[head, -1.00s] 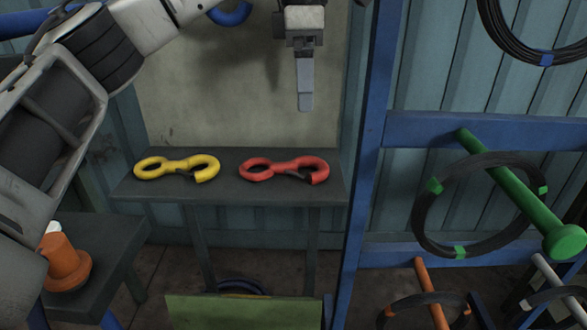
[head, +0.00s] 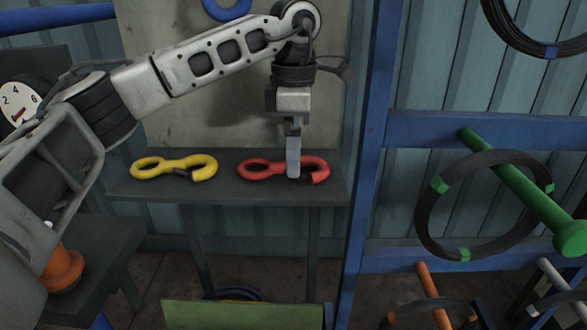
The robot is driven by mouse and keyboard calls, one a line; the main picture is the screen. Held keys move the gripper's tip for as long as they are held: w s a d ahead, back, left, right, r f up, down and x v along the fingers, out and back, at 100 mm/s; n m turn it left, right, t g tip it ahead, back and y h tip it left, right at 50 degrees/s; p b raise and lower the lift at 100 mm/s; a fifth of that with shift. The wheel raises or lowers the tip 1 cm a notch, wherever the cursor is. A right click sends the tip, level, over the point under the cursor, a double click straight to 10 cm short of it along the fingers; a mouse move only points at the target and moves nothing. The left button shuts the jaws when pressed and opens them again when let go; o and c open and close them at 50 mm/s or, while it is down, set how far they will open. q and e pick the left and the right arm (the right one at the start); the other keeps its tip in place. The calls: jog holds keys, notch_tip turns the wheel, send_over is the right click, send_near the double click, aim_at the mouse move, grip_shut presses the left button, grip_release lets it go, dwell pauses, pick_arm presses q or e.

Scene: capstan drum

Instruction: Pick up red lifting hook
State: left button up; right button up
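The red lifting hook (head: 279,169) lies flat on a dark shelf (head: 230,189), its ring end to the left and its hook end to the right. My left gripper (head: 293,172) points down at the hook's middle, and its finger hides part of the hook there. The fingers are seen edge-on, so I cannot tell whether they are open or shut, or whether they touch the hook. My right gripper is not in view.
A yellow lifting hook (head: 180,163) lies left of the red one on the same shelf. A blue post (head: 368,180) stands right of the shelf. Beyond it, a green peg (head: 515,190) with a black cable coil (head: 425,222) sticks out. An orange object (head: 63,270) is at lower left.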

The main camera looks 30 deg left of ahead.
pick_arm(q)
jog(key=shift+a+f, duration=0.1)
jog(key=shift+f, duration=1.35)
jog(key=shift+w+r, duration=0.1)
jog(key=c, duration=1.5)
jog(key=shift+c, duration=0.2)
jog(key=shift+r, duration=0.55)
notch_tip(320, 180, up, 2)
jog(key=shift+r, duration=0.2)
jog(key=s+d+r, duration=0.2)
jog(key=s+r, duration=0.2)
jog(key=s, duration=0.2)
jog(key=s+d+r, duration=0.2)
jog(key=s+r, duration=0.3)
jog(key=s, duration=0.2)
jog(key=shift+s+d+r, duration=0.15)
jog(key=shift+d+r, duration=0.1)
jog(key=shift+d, duration=0.1)
